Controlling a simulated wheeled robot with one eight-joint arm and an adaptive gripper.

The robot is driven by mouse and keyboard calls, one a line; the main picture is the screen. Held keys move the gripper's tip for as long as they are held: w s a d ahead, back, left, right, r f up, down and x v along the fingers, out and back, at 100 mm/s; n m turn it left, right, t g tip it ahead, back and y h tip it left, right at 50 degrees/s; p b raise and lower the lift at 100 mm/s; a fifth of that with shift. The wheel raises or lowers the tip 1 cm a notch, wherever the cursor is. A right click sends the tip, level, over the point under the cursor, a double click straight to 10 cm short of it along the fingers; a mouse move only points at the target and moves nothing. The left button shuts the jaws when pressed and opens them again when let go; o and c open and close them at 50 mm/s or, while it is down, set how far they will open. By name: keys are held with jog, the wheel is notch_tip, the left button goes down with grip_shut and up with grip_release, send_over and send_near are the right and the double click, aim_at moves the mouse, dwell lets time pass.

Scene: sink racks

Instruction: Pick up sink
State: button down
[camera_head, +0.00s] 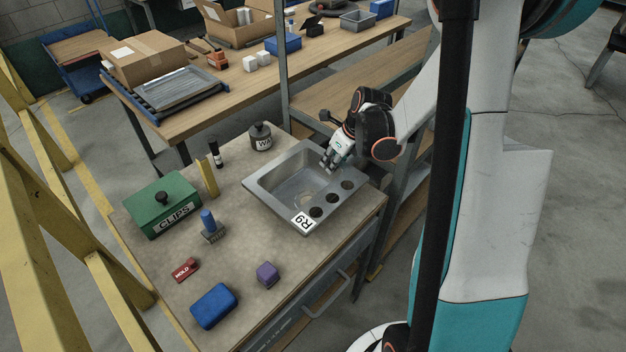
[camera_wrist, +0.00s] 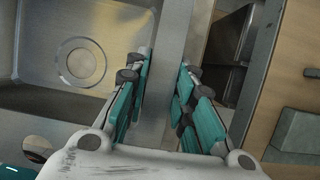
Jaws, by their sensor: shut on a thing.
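The grey metal sink (camera_head: 278,172), with a square basin, several dark round holes and a white "R9" label, rests on the worktable, as far as I can tell. My gripper (camera_head: 328,168) is at its far right rim in the head view. In the wrist view the sink basin with its round drain (camera_wrist: 82,62) fills the left side. My gripper (camera_wrist: 160,95) has a teal-padded finger on either side of the sink's rim wall and is shut on it. The exact contact of the fingertips is hard to see.
On the worktable (camera_head: 240,262) are a green "CLIPS" box (camera_head: 163,208), a dark "WA" weight (camera_head: 260,137), a blue stamp (camera_head: 209,224), a red block (camera_head: 185,269), a blue block (camera_head: 214,306) and a purple block (camera_head: 267,273). A bench with cardboard boxes (camera_head: 148,60) stands behind.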

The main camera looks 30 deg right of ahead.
notch_tip(320, 180, up, 26)
jog(key=p, duration=1.1)
jog(key=shift+f, duration=0.1)
dwell(0.5)
